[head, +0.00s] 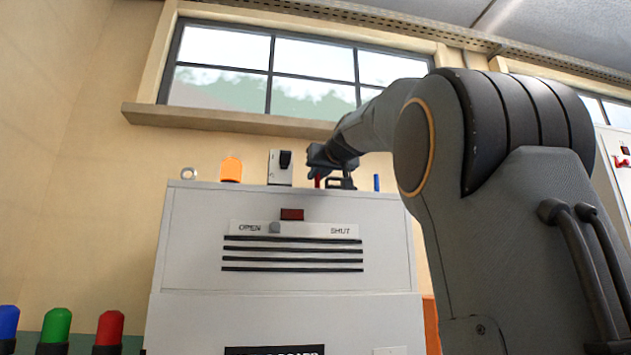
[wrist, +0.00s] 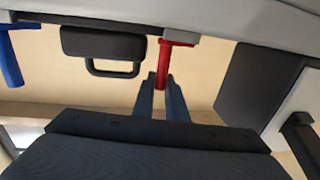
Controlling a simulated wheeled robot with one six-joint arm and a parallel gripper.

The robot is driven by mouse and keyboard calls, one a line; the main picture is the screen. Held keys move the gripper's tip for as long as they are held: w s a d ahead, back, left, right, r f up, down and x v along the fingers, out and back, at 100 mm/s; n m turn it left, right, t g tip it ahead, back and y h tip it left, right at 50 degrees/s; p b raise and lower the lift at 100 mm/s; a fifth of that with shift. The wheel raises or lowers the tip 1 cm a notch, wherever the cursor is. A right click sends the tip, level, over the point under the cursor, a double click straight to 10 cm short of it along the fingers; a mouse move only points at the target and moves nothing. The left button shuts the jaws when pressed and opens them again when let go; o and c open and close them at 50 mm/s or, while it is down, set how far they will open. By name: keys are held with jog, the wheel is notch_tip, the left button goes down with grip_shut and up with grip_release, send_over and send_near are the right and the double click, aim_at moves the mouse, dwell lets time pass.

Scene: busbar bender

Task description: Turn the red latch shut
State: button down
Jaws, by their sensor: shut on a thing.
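A red post (wrist: 178,56), which looks like the red latch's handle, stands out from the light grey cabinet in the wrist view. My gripper (wrist: 162,82) is shut on its end, with the fingertips either side of it. In the head view my gripper (head: 318,167) is at the cabinet's top edge, and a bit of the red post (head: 317,181) shows below it. A red block (head: 291,214) shows above the plate marked OPEN and SHUT (head: 305,231) on the cabinet front; a grey knob (head: 274,227) sits near OPEN. I cannot tell how block and post connect.
A black handle (wrist: 102,52) and a blue post (wrist: 10,55) stand beside the red post. The cabinet top (head: 220,186) also carries an orange piece (head: 231,169) and a switch box (head: 280,168). Blue, green and red posts (head: 56,328) stand at lower left.

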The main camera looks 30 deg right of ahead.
jog(key=shift+w+d+f+n+y+b, duration=0.15)
jog(key=shift+w+d+n+y+b, duration=0.2)
jog(key=shift+y+b, duration=0.3)
jog(key=shift+d+f+n+y+b, duration=0.1)
jog(key=shift+f+n+y+b, duration=0.05)
jog(key=shift+n+y+b, duration=0.4)
jog(key=shift+w+r+n+y, duration=0.15)
jog(key=shift+n+y, duration=0.3)
jog(key=shift+y, duration=0.35)
jog(key=shift+r+n+y, duration=0.1)
jog(key=shift+n+y, duration=0.35)
jog(key=shift+y, duration=0.35)
jog(key=c, duration=1.8)
grip_release()
jog(key=shift+o, duration=0.2)
